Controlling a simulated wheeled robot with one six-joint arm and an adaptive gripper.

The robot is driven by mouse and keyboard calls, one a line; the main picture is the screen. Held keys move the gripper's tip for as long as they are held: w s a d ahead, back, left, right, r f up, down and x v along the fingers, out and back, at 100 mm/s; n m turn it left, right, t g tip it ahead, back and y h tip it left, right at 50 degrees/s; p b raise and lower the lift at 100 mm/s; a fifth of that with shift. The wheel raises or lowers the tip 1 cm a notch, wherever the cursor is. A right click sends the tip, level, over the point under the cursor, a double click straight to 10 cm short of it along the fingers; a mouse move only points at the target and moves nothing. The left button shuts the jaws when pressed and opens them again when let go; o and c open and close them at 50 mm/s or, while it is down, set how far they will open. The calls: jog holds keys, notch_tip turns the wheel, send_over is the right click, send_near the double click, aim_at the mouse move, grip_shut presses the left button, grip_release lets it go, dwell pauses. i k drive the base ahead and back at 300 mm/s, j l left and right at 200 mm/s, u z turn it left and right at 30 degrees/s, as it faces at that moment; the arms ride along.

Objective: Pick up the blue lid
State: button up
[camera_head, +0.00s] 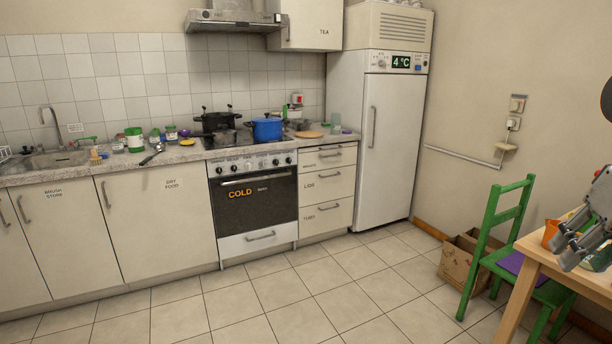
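A blue pot (267,130) stands on the right part of the stove, with a dark handle or knob showing above it. A blue lid cannot be told apart from the pot at this size. My gripper (562,246) shows at the right edge, above the wooden table and far from the stove. It points left and down. The spread of its fingers is unclear, and no held object can be made out.
A black pot (217,121) stands beside the blue one. A round wooden board (309,134) and jars line the counter (100,160). A green chair (497,250), cardboard box (459,262) and wooden table (540,262) occupy the right. The tiled floor (270,300) before the stove is clear.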

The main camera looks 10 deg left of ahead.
aim_at(267, 117)
jog(key=i+j+u, duration=0.4)
jog(key=i, duration=0.35)
jog(key=i+u, duration=0.4)
jog(key=i, duration=1.45)
jog(key=i+j+z, duration=0.1)
jog(key=i, duration=1)
jog(key=i+j+z, duration=0.2)
jog(key=i, duration=0.2)
jog(key=i+z, duration=0.2)
jog(key=i, duration=0.2)
